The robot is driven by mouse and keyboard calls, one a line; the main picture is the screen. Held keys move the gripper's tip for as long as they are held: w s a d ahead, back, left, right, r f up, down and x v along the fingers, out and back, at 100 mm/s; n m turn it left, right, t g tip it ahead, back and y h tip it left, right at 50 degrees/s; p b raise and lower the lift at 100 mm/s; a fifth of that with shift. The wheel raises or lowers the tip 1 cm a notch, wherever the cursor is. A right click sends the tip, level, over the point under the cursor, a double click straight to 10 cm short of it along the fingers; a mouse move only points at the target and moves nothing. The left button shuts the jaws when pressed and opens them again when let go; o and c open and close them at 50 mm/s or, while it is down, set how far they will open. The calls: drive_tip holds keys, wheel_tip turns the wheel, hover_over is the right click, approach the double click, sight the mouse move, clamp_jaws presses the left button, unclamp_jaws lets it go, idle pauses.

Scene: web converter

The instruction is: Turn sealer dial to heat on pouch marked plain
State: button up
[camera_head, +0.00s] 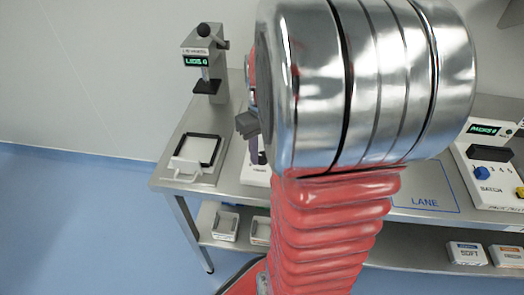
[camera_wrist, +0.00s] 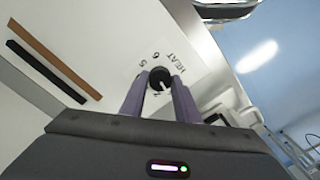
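In the wrist view a black round dial (camera_wrist: 160,79) with a white pointer mark sits on a white panel, beside the word HEAT and printed numbers. The pointer faces down and slightly right in the picture. The two purple fingers of my gripper (camera_wrist: 159,84) stand on either side of the dial; I cannot tell whether they touch it. In the head view my gripper (camera_head: 257,152) is low over the bench, partly hidden by my arm. The white sealer base (camera_head: 254,172) shows only in part there, its dial hidden. I cannot make out a pouch marked plain.
A device with a green display (camera_head: 206,61) stands on the left of the bench, a white tray with black frame (camera_head: 186,168) before it. A BATCH unit with a blue knob (camera_head: 481,172) is at right. Boxes (camera_head: 467,254) and bins (camera_head: 225,225) sit on the lower shelf.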

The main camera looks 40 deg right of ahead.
drive_tip(key=c, duration=0.6)
drive_tip(key=shift+m, duration=0.3)
drive_tip(key=m, duration=1)
drive_tip(key=shift+m, duration=0.3)
drive_tip(key=m, duration=0.4)
drive_tip(key=shift+m, duration=0.4)
drive_tip(key=o, duration=1.1)
